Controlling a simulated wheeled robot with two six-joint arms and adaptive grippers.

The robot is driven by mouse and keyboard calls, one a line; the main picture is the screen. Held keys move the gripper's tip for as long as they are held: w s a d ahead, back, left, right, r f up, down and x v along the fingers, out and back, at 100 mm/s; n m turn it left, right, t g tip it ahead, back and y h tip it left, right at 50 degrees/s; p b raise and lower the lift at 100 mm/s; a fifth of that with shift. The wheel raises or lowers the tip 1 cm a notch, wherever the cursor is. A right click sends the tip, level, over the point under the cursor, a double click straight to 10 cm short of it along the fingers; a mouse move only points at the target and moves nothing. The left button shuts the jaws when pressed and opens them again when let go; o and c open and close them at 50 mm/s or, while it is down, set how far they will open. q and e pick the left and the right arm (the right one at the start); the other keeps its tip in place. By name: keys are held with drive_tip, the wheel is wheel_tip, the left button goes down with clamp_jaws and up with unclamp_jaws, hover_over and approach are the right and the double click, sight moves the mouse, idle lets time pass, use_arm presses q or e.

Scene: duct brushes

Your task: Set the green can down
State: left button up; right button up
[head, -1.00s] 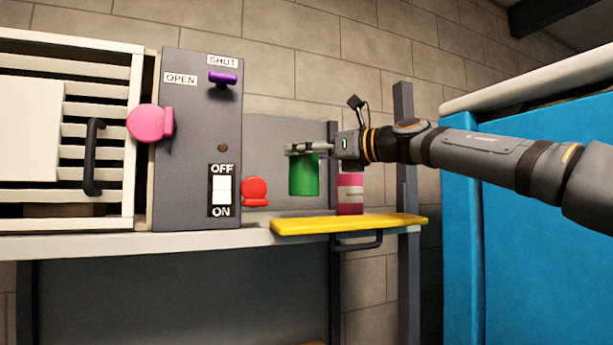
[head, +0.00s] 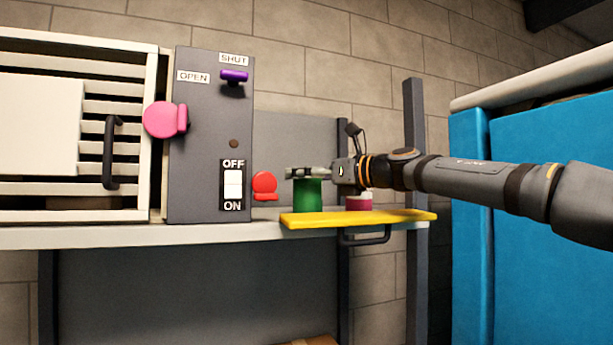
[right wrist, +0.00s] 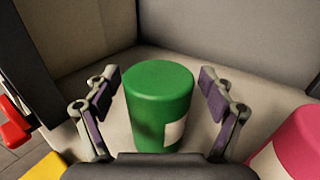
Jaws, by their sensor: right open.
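The green can (head: 308,196) stands upright on the white shelf behind the yellow board in the head view. In the right wrist view the green can (right wrist: 158,105) is upright between my fingers, with a gap on both sides. A pale label patch shows on its lower right. My right gripper (head: 306,173) is around the upper part of the can, and its fingers (right wrist: 160,92) are open and apart from it. My left gripper is not in view.
A pink can (head: 358,203) stands just right of the green can, partly behind my arm. A red knob (head: 264,186) and a switch panel (head: 209,130) are to the left. A blue cabinet (head: 540,220) stands right.

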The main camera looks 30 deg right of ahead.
drive_tip(key=shift+s+d+r, duration=0.1)
drive_tip(key=shift+s+r, duration=0.15)
drive_tip(key=shift+s, duration=0.1)
drive_tip(key=shift+s+d, duration=0.1)
drive_tip(key=shift+s, duration=0.2)
drive_tip(key=b+v, duration=0.2)
drive_tip(key=v, duration=0.1)
drive_tip(key=b+v, duration=0.2)
drive_tip(key=shift+f, duration=0.4)
drive_tip(key=v, duration=0.2)
drive_tip(key=b+v, duration=0.2)
drive_tip(key=v, duration=0.1)
drive_tip(key=shift+s+d+r, duration=0.2)
drive_tip(key=shift+s+r, duration=0.05)
drive_tip(key=shift+r, duration=0.1)
drive_tip(key=shift+s+r, duration=0.1)
drive_tip(key=shift+s, duration=0.25)
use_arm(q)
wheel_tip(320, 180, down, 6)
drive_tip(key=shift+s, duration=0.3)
use_arm(e)
drive_tip(key=shift+w, duration=0.1)
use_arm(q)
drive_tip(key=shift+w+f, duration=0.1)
use_arm(e)
drive_tip(key=shift+w, duration=0.15)
drive_tip(key=shift+s+d, duration=0.1)
drive_tip(key=shift+s, duration=0.1)
